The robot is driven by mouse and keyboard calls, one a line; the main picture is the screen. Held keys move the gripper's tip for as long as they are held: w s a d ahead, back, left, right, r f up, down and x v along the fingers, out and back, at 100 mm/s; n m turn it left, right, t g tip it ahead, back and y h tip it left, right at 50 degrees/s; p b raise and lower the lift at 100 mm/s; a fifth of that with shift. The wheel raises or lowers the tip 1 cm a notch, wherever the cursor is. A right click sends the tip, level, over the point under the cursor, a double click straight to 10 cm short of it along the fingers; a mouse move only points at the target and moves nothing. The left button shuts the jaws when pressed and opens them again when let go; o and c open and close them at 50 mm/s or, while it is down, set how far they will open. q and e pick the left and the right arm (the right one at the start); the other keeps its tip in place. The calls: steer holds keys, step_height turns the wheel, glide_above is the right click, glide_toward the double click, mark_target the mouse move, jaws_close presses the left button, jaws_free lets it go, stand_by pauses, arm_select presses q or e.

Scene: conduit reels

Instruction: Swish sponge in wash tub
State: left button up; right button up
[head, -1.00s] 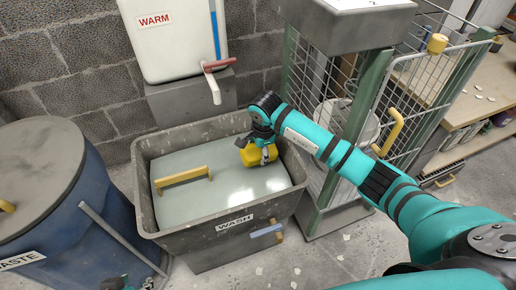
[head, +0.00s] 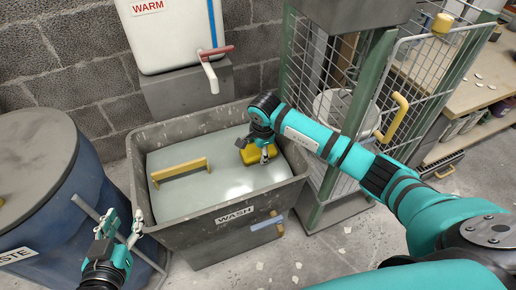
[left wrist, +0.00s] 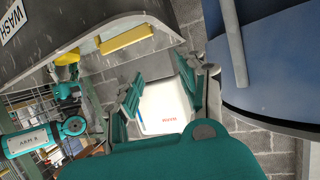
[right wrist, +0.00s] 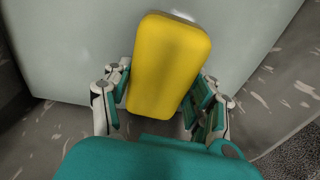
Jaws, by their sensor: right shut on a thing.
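The grey wash tub (head: 185,232), labelled WASH, stands in the middle of the head view, with a pale, shiny surface inside that looks like water. The yellow sponge (head: 257,154) is over the right part of the tub, at or just above this surface; I cannot tell if it touches. My right gripper (head: 265,150) is shut on the sponge, which also fills the middle of the right wrist view (right wrist: 170,65). My left gripper (head: 120,226) is outside the tub's front left corner, open and empty; its spread fingers show in the left wrist view (left wrist: 158,98).
A blue waste drum (head: 55,215) stands close left of the tub and my left gripper. A white WARM tank (head: 170,40) with a tap is behind. A wire cage (head: 330,120) stands right.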

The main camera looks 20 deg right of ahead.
steer(key=shift+b+x, duration=0.6)
steer(key=shift+x, duration=0.35)
arm_select(q)
step_height(320, 180, up, 6)
steer(key=w+t+h, duration=0.1)
steer(key=w+t, duration=0.1)
steer(key=t, duration=0.2)
steer(key=shift+d+r, duration=0.25)
steer(key=shift+d, duration=0.15)
arm_select(e)
steer(key=shift+s+f, duration=0.2)
